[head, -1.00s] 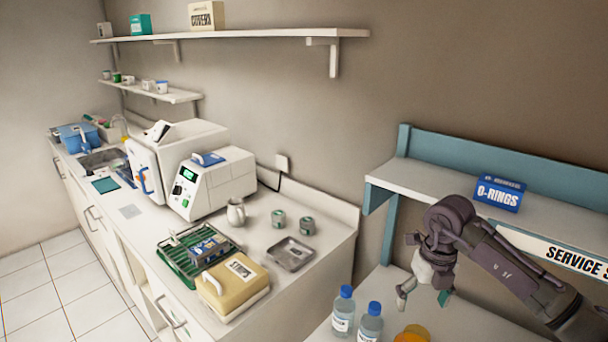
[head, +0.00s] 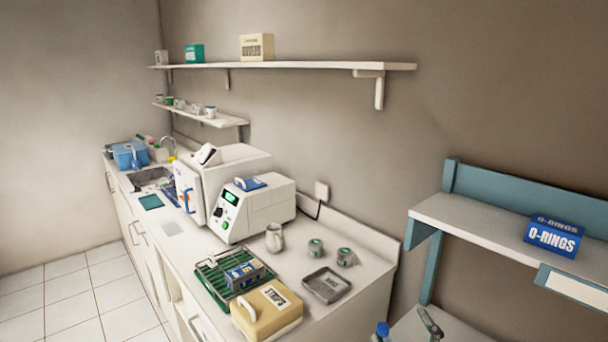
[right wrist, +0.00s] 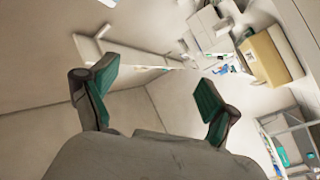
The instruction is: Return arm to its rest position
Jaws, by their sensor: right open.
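My right gripper shows in the right wrist view (right wrist: 157,78), its two teal-padded fingers spread wide with nothing between them. In the head view only a small part of my right gripper (head: 430,322) shows at the bottom edge, low in front of the service bench. Most of my right arm is out of the head view. My left gripper is not in either current view.
A bench shelf (head: 470,222) holds a blue O-rings box (head: 553,237). A blue bottle cap (head: 383,329) shows beside my right gripper. The counter at left holds a metal tray (head: 326,285), a beige box (head: 268,308), a green rack (head: 210,277) and a white device (head: 262,207).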

